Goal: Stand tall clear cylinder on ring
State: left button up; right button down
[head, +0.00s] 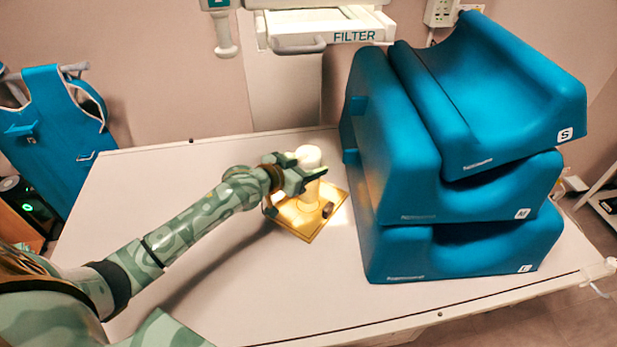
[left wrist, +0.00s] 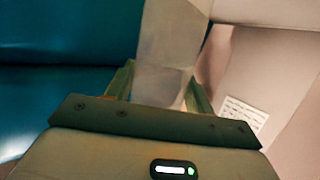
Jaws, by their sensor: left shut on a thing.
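The tall clear cylinder (head: 308,158) looks pale and stands upright above a yellow-lit square plate (head: 296,219) on the table. My left gripper (head: 305,176) is shut on the cylinder at its upper part. In the left wrist view the cylinder (left wrist: 168,60) shows as a pale, translucent body between my left gripper's fingers (left wrist: 165,88). The ring cannot be made out clearly; the cylinder and gripper cover the middle of the plate. Whether the cylinder's foot touches the plate or ring I cannot tell. My right gripper is not in view.
Stacked blue foam cushions (head: 455,160) stand close to the right of the plate. A small dark object (head: 327,210) sits on the plate's right side. The white table (head: 190,200) is clear to the left. A wall unit marked FILTER (head: 325,30) is behind.

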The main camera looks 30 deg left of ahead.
pick_arm(q)
notch_tip(320, 180, down, 3)
jog(key=shift+w+a+f+b, duration=0.15)
jog(key=shift+f+b, duration=0.05)
jog(key=shift+b, duration=0.5)
jog(key=o, duration=1.3)
jog(key=shift+f, duration=0.1)
jog(key=shift+o, duration=0.2)
jog(key=shift+r, duration=0.2)
jog(key=p+v, duration=0.3)
jog(key=v, duration=0.9)
